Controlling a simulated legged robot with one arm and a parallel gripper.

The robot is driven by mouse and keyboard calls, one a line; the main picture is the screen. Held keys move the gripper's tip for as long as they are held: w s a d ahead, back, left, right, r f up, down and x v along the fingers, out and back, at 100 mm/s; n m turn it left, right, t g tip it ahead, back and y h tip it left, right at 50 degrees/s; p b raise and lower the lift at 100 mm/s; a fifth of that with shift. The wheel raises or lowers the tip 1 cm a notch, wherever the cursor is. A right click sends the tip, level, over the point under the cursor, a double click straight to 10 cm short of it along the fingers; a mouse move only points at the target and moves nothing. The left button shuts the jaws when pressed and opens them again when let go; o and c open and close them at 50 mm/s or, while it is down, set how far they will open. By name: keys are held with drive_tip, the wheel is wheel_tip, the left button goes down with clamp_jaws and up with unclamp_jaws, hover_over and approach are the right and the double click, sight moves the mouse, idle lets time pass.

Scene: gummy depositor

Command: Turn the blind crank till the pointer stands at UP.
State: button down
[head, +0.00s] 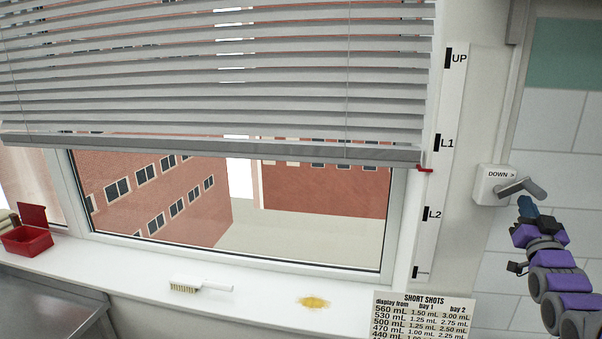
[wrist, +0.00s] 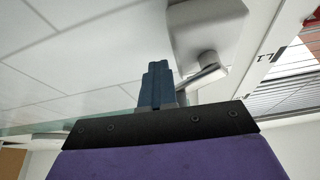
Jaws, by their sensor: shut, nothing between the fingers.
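The white crank box (head: 487,192), marked DOWN with an arrow, is on the wall right of the window. Its grey crank handle (head: 523,187) points right; the handle also shows in the wrist view (wrist: 205,78). The red pointer (head: 425,170) stands a little below L1 on the white scale strip (head: 430,190). UP (head: 458,58) is near the strip's top. The blind (head: 220,70) hangs part way down, its bottom bar near pointer height. My gripper (head: 526,205) is shut and empty, just below the handle. I cannot tell whether they touch.
On the sill (head: 130,268) are a red open box (head: 27,240), a white brush (head: 202,285) and a yellow stain (head: 314,303). A SHORT SHOTS sign (head: 422,316) stands at the bottom. The tiled wall (head: 560,130) around the crank looks clear.

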drive_tip(key=a+r, duration=0.2)
drive_tip(key=r, duration=0.1)
drive_tip(key=a+r, duration=0.1)
drive_tip(key=a, duration=0.1)
drive_tip(key=shift+w+r, duration=0.25)
drive_tip(key=shift+r, duration=0.05)
drive_tip(key=shift+w+a+r, duration=0.1)
drive_tip(key=shift+w+r, duration=0.05)
drive_tip(key=shift+r, duration=0.25)
drive_tip(key=shift+w+a+r, duration=0.1)
drive_tip(key=shift+w+r, duration=0.05)
drive_tip(key=shift+r, duration=0.25)
drive_tip(key=shift+w+a+r, duration=0.1)
drive_tip(key=shift+a+r, duration=0.2)
drive_tip(key=shift+r, duration=0.3)
drive_tip(key=shift+a+r, duration=0.1)
drive_tip(key=shift+a, duration=0.3)
